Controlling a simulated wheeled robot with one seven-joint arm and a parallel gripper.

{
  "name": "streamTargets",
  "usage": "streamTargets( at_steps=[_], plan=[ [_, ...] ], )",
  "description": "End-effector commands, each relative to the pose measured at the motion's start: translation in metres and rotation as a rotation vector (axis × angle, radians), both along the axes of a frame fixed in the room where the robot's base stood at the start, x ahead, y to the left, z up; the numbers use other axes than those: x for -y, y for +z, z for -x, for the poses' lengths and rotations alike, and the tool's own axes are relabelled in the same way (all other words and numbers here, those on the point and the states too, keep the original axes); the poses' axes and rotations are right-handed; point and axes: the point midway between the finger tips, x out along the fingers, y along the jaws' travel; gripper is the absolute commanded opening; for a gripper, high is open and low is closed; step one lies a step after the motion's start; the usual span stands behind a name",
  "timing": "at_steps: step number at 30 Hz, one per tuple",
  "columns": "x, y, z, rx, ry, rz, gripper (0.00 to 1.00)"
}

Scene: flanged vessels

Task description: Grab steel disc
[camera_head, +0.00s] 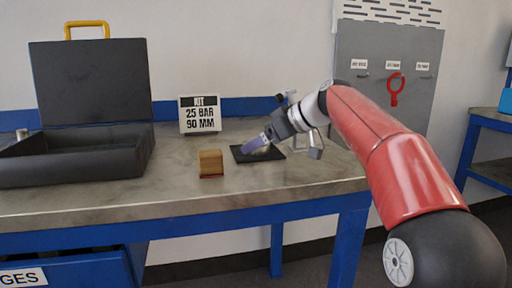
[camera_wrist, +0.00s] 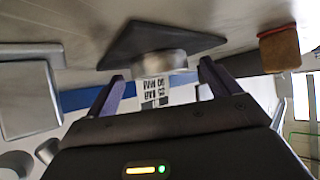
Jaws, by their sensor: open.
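My gripper (camera_head: 247,149) reaches down over a black mat (camera_head: 275,155) on the workbench in the head view. In the wrist view its two purple fingers are apart, one on each side, with the gripper (camera_wrist: 161,70) open and empty. A round steel disc (camera_wrist: 160,62) rests on the black mat (camera_wrist: 140,32) and shows between the fingertips in the wrist view. The fingers do not appear closed on it; whether they touch it I cannot tell. In the head view I cannot make out the disc behind the gripper.
A wooden block (camera_head: 210,163) stands left of the mat, also in the wrist view (camera_wrist: 280,50). A sign (camera_head: 200,114) reading 25 BAR 90 MM stands behind. An open black case (camera_head: 75,165) fills the bench's left. A grey panel (camera_head: 385,95) is on the wall.

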Motion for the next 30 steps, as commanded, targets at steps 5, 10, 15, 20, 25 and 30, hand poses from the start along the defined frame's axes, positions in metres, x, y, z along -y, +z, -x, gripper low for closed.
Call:
streamTargets(
  at_steps=[5,10,15,20,25,30],
  plan=[
    [-0.0062,-0.0048,-0.0033,0.000,-0.001,0.000,0.88],
    [-0.0060,-0.0046,-0.0032,0.000,-0.001,0.000,0.87],
    [-0.0059,-0.0044,-0.0030,0.000,-0.001,0.000,0.65],
    [-0.0059,-0.0043,-0.0030,0.000,-0.001,0.000,0.44],
    [-0.0059,-0.0042,-0.0029,0.001,-0.001,-0.001,0.22],
    [-0.0062,-0.0023,-0.0025,0.004,-0.001,-0.002,0.17]
  ],
)
